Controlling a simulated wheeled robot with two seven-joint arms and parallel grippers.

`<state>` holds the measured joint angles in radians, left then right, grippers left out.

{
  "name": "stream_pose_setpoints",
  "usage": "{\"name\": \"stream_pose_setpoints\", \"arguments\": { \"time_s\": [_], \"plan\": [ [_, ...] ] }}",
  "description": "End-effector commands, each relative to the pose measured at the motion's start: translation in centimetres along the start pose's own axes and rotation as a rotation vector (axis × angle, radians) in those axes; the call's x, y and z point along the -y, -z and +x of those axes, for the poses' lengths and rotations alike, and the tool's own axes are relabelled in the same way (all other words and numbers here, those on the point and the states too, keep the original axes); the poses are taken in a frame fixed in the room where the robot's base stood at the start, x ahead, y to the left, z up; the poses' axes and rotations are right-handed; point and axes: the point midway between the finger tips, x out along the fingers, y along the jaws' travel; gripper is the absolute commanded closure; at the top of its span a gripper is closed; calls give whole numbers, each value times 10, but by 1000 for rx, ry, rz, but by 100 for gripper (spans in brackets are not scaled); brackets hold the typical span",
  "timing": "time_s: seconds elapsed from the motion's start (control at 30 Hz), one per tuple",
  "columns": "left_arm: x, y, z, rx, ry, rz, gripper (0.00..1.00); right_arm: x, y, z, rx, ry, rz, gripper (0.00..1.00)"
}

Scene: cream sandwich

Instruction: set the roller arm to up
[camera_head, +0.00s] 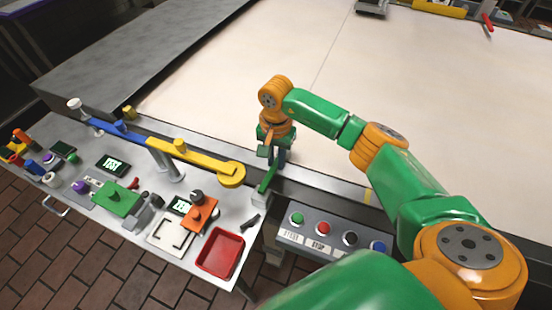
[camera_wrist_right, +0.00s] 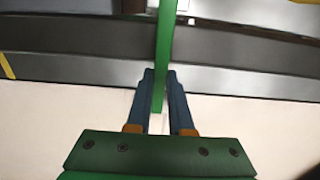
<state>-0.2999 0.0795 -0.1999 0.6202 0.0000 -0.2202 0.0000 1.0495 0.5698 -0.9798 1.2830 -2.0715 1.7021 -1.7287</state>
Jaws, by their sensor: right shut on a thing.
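A narrow green bar, which appears to be the roller arm (camera_head: 267,181), stands at the near edge of the conveyor, rising at a slant from a grey mount. In the right wrist view the green bar (camera_wrist_right: 166,40) runs from the top edge down between my fingers. My right gripper (camera_head: 275,157) reaches down over the conveyor edge, its blue fingers closed around the bar's free end. The same gripper shows in the right wrist view (camera_wrist_right: 161,76) with a finger on each side of the bar. My left gripper is out of view.
A button box (camera_head: 330,236) stands just right of the bar. A yellow arm (camera_head: 207,160) and a blue arm (camera_head: 118,130) extend along the conveyor edge to the left. A red tray (camera_head: 238,242) lies on the crowded side table. The pale conveyor belt (camera_head: 230,75) is mostly clear.

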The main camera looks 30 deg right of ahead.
Motion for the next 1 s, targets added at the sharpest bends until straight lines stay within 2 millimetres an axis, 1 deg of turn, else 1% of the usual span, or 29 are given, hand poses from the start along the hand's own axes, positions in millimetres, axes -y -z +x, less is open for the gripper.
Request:
{"name": "stream_pose_setpoints", "arguments": {
  "time_s": [0.23,0.37,0.67,1.0],
  "plan": [
    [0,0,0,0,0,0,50,0,0,-2,-8,2,0,100],
    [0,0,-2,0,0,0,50,0,0,-5,-43,2,-2,100],
    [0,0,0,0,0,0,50,1,-4,-22,-240,4,-4,100],
    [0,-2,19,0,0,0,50,1,-13,-40,-477,6,-3,100]
  ]
}}
